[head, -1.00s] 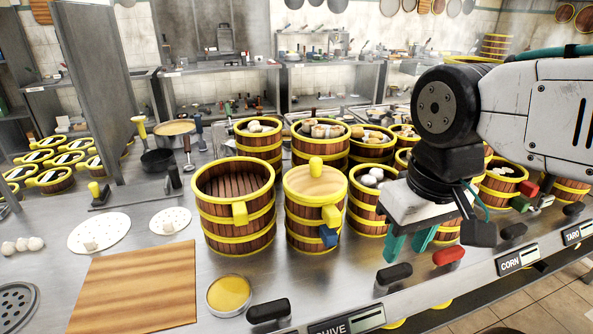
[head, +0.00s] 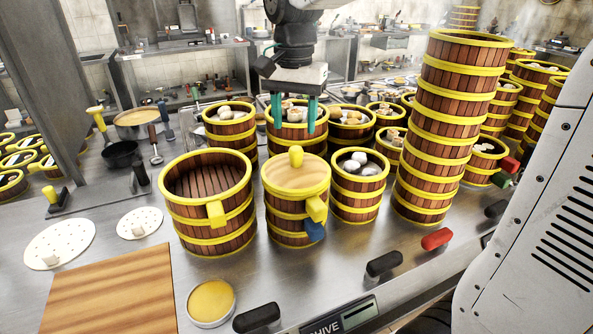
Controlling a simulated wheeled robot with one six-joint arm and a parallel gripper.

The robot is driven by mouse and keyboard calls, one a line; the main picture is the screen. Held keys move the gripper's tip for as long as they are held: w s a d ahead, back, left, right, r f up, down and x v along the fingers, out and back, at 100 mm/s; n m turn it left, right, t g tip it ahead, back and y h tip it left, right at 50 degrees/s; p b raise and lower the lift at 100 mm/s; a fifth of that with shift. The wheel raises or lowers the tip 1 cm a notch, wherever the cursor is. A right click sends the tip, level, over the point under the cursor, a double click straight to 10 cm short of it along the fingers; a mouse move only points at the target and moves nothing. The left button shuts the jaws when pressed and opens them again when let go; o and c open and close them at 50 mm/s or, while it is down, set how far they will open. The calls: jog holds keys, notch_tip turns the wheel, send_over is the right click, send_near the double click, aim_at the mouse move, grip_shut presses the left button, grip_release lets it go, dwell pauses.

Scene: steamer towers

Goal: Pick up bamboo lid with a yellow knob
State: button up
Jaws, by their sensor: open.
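The bamboo lid (head: 279,174) with a yellow knob (head: 296,156) sits on a wooden steamer with yellow bands (head: 287,223), at the middle of the head view. The lid is pale wood with a yellow rim, and a yellow tab sticks out at its front right. My gripper (head: 294,130) is above the lid, with two teal fingers pointing down. The fingers are apart, with nothing seen between them, and the knob is below them. How far the fingers are from the knob in depth is hard to tell.
An empty open steamer (head: 209,205) stands close on the left, and a steamer with buns (head: 359,190) close on the right. A tall steamer stack (head: 440,130) rises further right. A wooden board (head: 112,290) and a round yellow-filled tin (head: 211,302) lie in front.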

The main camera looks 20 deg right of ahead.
aim_at(296, 148)
jog(key=f, duration=0.7)
jog(key=shift+d+f, duration=0.2)
jog(key=shift+c, duration=0.3)
grip_shut()
jog(key=shift+r, duration=0.1)
jog(key=shift+r, duration=0.55)
jog(key=shift+s+a+r, duration=0.2)
jog(key=shift+s+r, duration=0.05)
jog(key=shift+r, duration=0.4)
jog(key=shift+s+a+r, duration=0.2)
jog(key=shift+r, duration=0.4)
jog(key=s+a+r, duration=0.1)
jog(key=s+a, duration=0.7)
jog(key=s, duration=0.4)
jog(key=shift+s+a+r, duration=0.15)
